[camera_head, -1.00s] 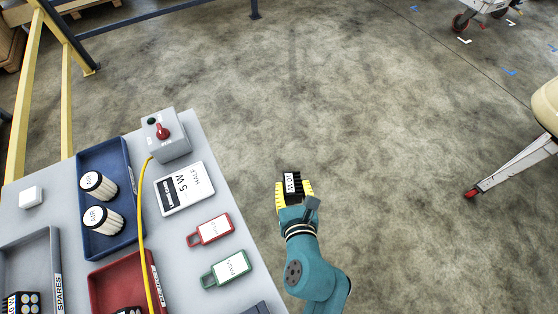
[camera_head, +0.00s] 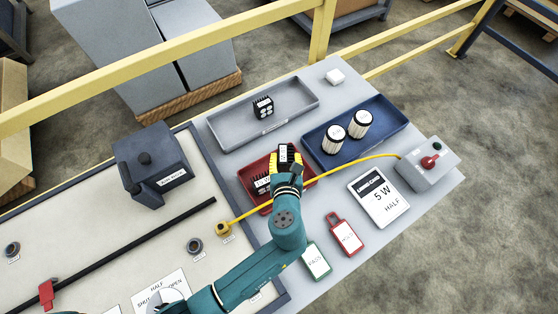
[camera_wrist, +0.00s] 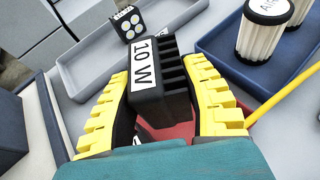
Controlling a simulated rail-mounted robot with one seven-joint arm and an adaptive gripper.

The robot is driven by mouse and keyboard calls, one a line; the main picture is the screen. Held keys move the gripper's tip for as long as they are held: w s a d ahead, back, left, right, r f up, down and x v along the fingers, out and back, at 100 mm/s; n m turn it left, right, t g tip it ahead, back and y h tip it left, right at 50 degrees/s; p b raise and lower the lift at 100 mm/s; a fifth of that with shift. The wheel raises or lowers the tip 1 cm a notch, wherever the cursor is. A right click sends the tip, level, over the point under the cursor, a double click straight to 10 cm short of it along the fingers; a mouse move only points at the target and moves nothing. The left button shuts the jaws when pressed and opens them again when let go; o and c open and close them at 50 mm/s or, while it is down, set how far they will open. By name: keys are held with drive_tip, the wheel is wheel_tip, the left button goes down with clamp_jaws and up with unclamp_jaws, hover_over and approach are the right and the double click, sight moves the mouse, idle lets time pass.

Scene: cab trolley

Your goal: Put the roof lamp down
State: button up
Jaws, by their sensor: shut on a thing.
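My gripper (camera_head: 287,160) with yellow fingers is shut on a black finned roof lamp (camera_head: 284,151) with a white label. In the wrist view the held lamp (camera_wrist: 154,88) reads "10 W" and sits between both yellow fingers (camera_wrist: 163,88). In the head view it appears over the far part of the red tray (camera_head: 246,177); its height above the tray is unclear. Another black lamp (camera_head: 262,184) lies in the red tray, partly hidden by my gripper. A black lamp with round white lights (camera_head: 263,106) stands in the grey tray (camera_head: 224,138).
A blue tray (camera_head: 394,133) holds two white filters (camera_head: 346,131). A yellow cable (camera_head: 325,175) crosses beside the red tray to a grey switch box (camera_head: 428,165). A "5 W HALF" card (camera_head: 378,197), red tag (camera_head: 345,235) and green tag (camera_head: 316,261) lie nearer. A dark box (camera_head: 152,165) stands left.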

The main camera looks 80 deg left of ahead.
drive_tip(key=shift+s+a+n+g+b, duration=0.2)
drive_tip(key=shift+a+n+g+b, duration=0.15)
drive_tip(key=shift+n+g+b, duration=0.25)
drive_tip(key=shift+n+g, duration=0.4)
drive_tip(key=shift+g, duration=0.1)
drive_tip(key=w+f+b, duration=0.1)
drive_tip(key=f, duration=0.1)
drive_tip(key=w+f+b, duration=0.1)
drive_tip(key=f+b, duration=0.1)
drive_tip(key=f, duration=0.1)
drive_tip(key=w+f+b, duration=0.1)
drive_tip(key=f+b, duration=0.1)
drive_tip(key=f, duration=0.1)
drive_tip(key=shift+w+a+f, duration=0.15)
drive_tip(key=shift+w+a, duration=0.15)
drive_tip(key=shift+f, duration=0.1)
